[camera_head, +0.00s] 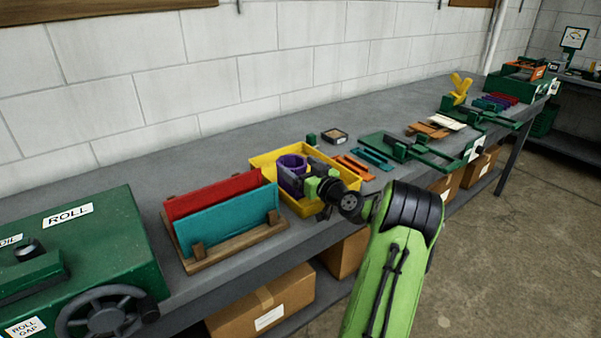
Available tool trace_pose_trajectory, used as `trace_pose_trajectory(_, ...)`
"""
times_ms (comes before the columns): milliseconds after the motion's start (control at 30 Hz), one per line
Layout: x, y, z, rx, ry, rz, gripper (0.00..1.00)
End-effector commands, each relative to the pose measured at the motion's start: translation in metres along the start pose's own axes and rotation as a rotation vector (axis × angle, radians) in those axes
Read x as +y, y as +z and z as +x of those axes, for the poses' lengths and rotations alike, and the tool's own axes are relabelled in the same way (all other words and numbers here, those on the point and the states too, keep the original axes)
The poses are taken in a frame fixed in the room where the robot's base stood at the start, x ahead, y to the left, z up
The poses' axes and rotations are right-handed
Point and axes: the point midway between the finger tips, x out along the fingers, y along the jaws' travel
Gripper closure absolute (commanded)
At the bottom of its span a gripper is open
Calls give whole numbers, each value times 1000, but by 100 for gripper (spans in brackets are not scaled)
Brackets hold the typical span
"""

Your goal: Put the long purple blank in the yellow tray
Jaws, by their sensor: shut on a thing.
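The yellow tray (262,158) stands on the bench left of my arm. A purple piece (291,163), curved into a round open ring or tube, is inside the tray's outline at its left part. I cannot tell whether it touches the tray floor. My gripper (302,178) reaches over the tray from the right and is shut on this purple piece at its right side. The fingertips are partly hidden. Flat purple strips (499,99) lie far down the bench among other colours.
A wooden rack (232,241) with red and teal sheets stands left of the tray. A green roll machine (85,240) is at the front left. Orange strips (353,166) and teal strips (376,159) lie to the right, before a green bench tool (395,148).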

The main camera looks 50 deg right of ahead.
Motion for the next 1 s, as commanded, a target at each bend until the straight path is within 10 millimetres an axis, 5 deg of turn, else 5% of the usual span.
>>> trace_pose_trajectory(333,0,4,0,-2,0,-3,53)
trace_pose_trajectory(367,0,5,0,-4,0,-2,9)
trace_pose_trajectory(433,0,4,0,-5,0,-2,0)
trace_pose_trajectory(733,0,-2,0,-3,0,-1,0)
trace_pose_trajectory(1000,2,1,-70,-4,6,2,0)
